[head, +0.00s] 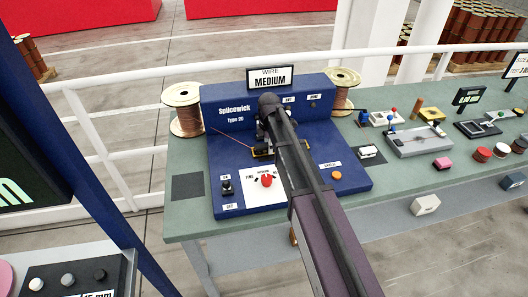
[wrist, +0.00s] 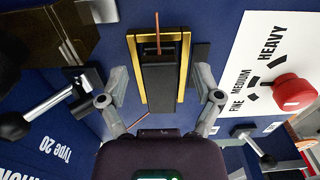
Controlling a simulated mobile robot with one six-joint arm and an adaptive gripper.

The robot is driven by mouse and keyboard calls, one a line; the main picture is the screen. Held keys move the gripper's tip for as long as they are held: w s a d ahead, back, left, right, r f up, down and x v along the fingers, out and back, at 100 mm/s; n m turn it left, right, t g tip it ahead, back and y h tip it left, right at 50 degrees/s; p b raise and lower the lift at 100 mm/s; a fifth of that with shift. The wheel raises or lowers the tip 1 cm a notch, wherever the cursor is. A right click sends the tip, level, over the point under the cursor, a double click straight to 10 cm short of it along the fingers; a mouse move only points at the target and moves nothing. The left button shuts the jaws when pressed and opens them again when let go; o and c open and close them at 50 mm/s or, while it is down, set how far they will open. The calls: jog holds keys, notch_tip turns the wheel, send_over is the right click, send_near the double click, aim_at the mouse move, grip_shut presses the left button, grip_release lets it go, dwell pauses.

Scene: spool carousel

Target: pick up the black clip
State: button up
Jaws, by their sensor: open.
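In the wrist view a black, clip-like piece (wrist: 158,88) sits inside a gold frame (wrist: 184,62) on the blue machine; I take it for the black clip. My gripper (wrist: 160,98) is open, with one grey finger on each side of the piece and gaps between. Nothing is held. A copper wire (wrist: 157,30) runs to the far end of the frame. In the head view my arm hides most of this area, and a bit of the gold frame (head: 262,153) shows beside it.
The blue Spliceswick machine (head: 225,120) stands on a green bench (head: 185,222), with a copper spool (head: 183,112) at its left. A red knob (wrist: 293,92) and a black-knobbed lever (wrist: 14,126) stick up near my gripper. More devices fill the bench to the right.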

dwell(0.5)
grip_shut()
jog(key=shift+r, duration=0.2)
notch_tip(320, 180, up, 10)
jog(key=p, duration=1)
jog(key=shift+f, duration=0.2)
dwell(0.6)
